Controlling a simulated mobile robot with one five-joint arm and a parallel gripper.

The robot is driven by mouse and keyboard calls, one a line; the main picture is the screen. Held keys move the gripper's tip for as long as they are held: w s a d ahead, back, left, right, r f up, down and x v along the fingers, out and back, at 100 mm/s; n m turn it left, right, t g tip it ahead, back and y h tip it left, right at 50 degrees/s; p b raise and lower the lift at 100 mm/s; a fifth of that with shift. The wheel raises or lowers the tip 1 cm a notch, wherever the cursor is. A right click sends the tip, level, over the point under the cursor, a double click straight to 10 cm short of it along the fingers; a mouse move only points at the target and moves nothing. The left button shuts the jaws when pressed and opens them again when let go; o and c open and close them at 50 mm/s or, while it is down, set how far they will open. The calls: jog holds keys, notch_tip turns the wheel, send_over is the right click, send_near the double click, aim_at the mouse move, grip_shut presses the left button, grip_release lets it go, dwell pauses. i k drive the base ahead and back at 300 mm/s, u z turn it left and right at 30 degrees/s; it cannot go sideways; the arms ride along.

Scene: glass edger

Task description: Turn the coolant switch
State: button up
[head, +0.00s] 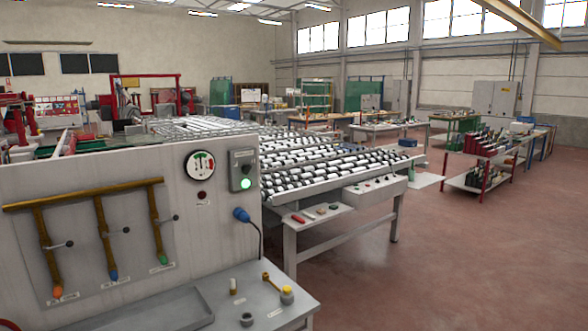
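A grey panel (85,165) fills the left foreground. On its upper right is a small grey switch box (241,156) with a label, a dark knob and a lit green lamp (246,183). This box may be the coolant switch, but its label is too small to read. The knob's exact angle cannot be made out. A round gauge (200,165) with red and green marks sits just left of the box. My gripper does not show in the head view.
Brass pipes with lever valves (84,194) are on the panel's left. A blue plug (241,214) with a cable hangs below the box. A bench (268,312) with small bottles juts out below. A roller table (330,175) stands behind; the red floor (470,260) at right is clear.

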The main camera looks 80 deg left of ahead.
aim_at(245, 169)
jog(key=z, duration=0.1)
jog(key=i, duration=0.5)
jog(key=u, duration=4)
jog(key=i, duration=0.7)
